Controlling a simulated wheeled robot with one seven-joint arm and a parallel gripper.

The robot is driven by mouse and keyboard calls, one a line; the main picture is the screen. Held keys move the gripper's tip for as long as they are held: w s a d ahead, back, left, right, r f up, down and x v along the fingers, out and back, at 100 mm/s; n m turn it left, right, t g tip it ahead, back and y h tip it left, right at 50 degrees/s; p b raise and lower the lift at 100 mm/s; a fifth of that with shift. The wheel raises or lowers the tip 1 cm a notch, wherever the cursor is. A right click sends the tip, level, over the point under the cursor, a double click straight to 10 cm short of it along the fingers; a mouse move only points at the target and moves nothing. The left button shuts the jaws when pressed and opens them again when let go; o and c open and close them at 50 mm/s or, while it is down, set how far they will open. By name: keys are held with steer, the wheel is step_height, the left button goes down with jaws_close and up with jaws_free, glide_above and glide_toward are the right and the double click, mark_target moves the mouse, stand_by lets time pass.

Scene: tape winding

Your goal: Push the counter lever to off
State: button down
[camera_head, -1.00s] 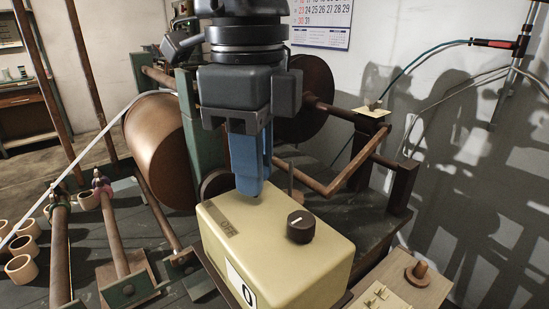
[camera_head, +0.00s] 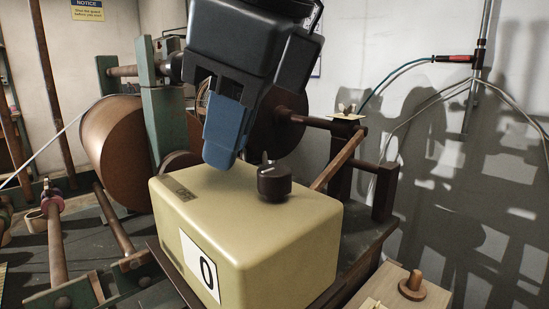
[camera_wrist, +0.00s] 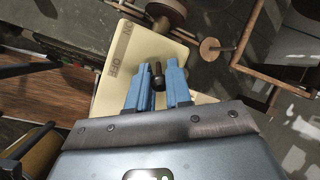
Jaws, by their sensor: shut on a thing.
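The counter is a cream box (camera_head: 245,240) with a white plate reading 0 on its front. In the wrist view the fingers (camera_wrist: 158,88) close around the dark counter lever (camera_wrist: 157,72). The lever stands level with the OFF mark (camera_wrist: 114,68); the ON mark lies farther up the picture. In the head view the fingers hide most of the lever.
Behind the box stand a brown drum (camera_head: 112,142), a green post (camera_head: 165,115) and a bent copper-coloured bar (camera_head: 335,163). Rods on stands are at left. A board with a wooden peg (camera_head: 412,285) is at lower right. The wall is behind.

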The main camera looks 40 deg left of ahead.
steer(key=shift+y, duration=0.3)
steer(key=c, duration=1.1)
jaws_free()
steer(key=shift+d, duration=0.1)
steer(key=v, duration=0.7)
steer(key=shift+d+r, duration=0.15)
steer(key=shift+r, duration=0.1)
steer(key=shift+s, duration=0.1)
